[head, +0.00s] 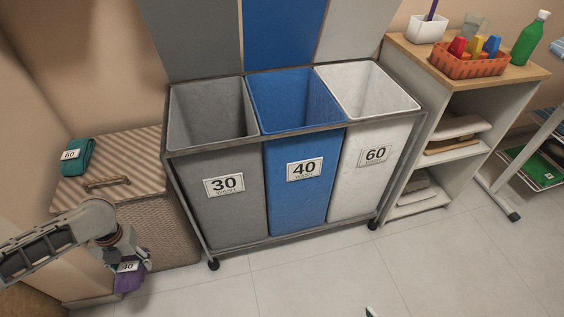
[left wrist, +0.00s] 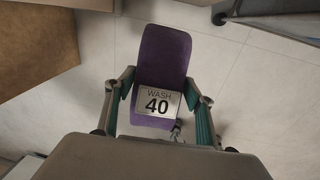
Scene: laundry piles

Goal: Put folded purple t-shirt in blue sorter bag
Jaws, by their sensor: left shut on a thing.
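The folded purple t-shirt (left wrist: 162,58) has a white tag reading WASH 40. My left gripper (left wrist: 162,100) is shut on it, with a finger on either side. In the head view the purple t-shirt (head: 130,279) hangs at the end of my left arm, low at the bottom left, in front of the wicker hamper. The left gripper (head: 128,264) partly hides it there. The blue sorter bag (head: 292,185) is the middle bag of the sorter, labelled 40 WASH. Its top is open and the inside that shows looks empty.
A grey bag (head: 228,215) labelled 30 and a white bag (head: 367,175) labelled 60 flank the blue one. A teal folded item (head: 77,157) tagged 60 lies on the wicker hamper (head: 140,155). A shelf unit (head: 445,100) stands right. Floor in front is mostly clear.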

